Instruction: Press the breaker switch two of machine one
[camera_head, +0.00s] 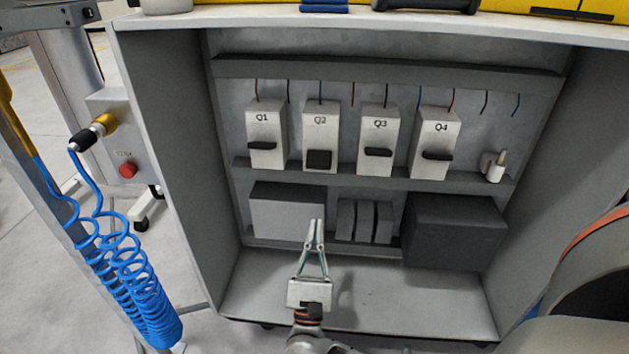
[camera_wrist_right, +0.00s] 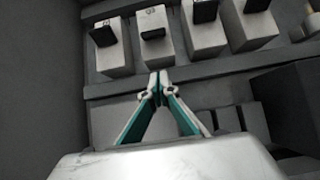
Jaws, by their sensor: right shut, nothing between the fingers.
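The cabinet holds a row of white breakers labelled Q1 (camera_head: 265,130), Q2 (camera_head: 321,122), Q3 (camera_head: 379,130) and Q4 (camera_head: 435,130). The black switch (camera_head: 319,159) of Q2 sits low and looks blockier than the flat black levers of the others. My right gripper (camera_head: 316,223) is shut and empty, fingers pointing up into the cabinet, below the Q2 breaker and apart from it. In the right wrist view, its closed fingertips (camera_wrist_right: 158,76) show just below Q2 (camera_wrist_right: 152,22). My left gripper is not in view.
Grey boxes (camera_head: 288,212) and a dark block (camera_head: 455,232) sit on the lower level behind the gripper. A grey rail runs under the breakers. The cabinet side walls (camera_head: 170,150) bound the space. A coiled blue hose (camera_head: 135,290) and a red button (camera_head: 128,170) are outside at left.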

